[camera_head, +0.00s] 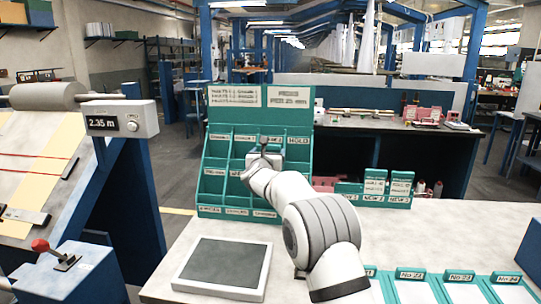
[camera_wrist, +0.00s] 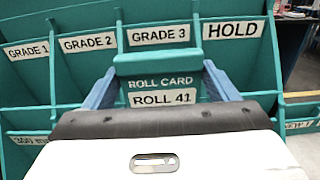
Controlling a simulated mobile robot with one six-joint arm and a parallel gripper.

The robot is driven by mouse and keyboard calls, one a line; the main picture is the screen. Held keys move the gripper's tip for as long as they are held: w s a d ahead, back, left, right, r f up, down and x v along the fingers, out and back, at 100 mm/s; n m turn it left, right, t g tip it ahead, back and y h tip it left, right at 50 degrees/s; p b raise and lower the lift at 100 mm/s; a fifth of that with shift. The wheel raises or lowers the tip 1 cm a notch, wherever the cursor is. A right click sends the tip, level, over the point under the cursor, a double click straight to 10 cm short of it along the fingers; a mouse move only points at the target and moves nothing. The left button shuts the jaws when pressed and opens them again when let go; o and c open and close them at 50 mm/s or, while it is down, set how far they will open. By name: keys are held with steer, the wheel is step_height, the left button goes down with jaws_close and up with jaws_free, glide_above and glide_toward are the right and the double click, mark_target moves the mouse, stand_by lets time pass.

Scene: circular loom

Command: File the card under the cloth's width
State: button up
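My gripper (camera_head: 263,158) is in front of the teal pigeonhole rack (camera_head: 218,160). In the wrist view its two blue fingers close on the sides of a teal card (camera_wrist: 164,84) reading "ROLL CARD" and "ROLL 41". The card is in front of the rack's upper labels, which read GRADE 1 (camera_wrist: 26,51), GRADE 2 (camera_wrist: 88,43), GRADE 3 (camera_wrist: 158,35) and HOLD (camera_wrist: 233,29). A lower label starting "300" (camera_wrist: 28,140) is partly hidden. My gripper hides other lower labels. Cream cloth (camera_head: 35,140) with red lines lies on the sloped frame at left.
A display (camera_head: 108,122) above the cloth reads 2.35 m. A grey-topped pad (camera_head: 223,265) lies on the pale table (camera_head: 185,245). Teal boxes (camera_head: 375,188) stand right of the rack. Numbered trays (camera_head: 460,283) line the front right. A red-knobbed lever (camera_head: 50,250) is at left.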

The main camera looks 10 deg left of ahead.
steer(key=o, duration=0.4)
steer(key=shift+r, duration=0.1)
steer(key=shift+s, duration=0.1)
steer(key=s+b, duration=0.3)
steer(key=s, duration=0.4)
steer(key=shift+s+a, duration=0.15)
steer(key=shift+s, duration=0.15)
